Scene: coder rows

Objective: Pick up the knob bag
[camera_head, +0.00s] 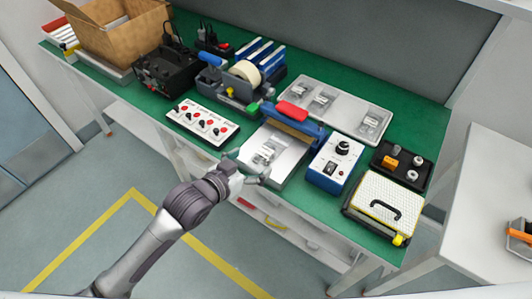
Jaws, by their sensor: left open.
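A small clear bag (266,153) with parts in it lies on the pale plate in front of the blue sealer (293,122). More clear bags, among them one at the right end (374,120), lie on a white tray (345,120) behind the sealer. I cannot tell from the small picture which bag holds knobs. My left gripper (249,171) is open at the plate's front edge, close to the bag on it, fingers pointing to it. I cannot tell whether it touches the plate. My right gripper is not in view.
The green bench also holds a tape dispenser (243,80), a white panel with red and black knobs (203,123), a blue control box (335,160), a black tray (402,167) and a white case (385,206). A cardboard box (115,30) stands at the back left.

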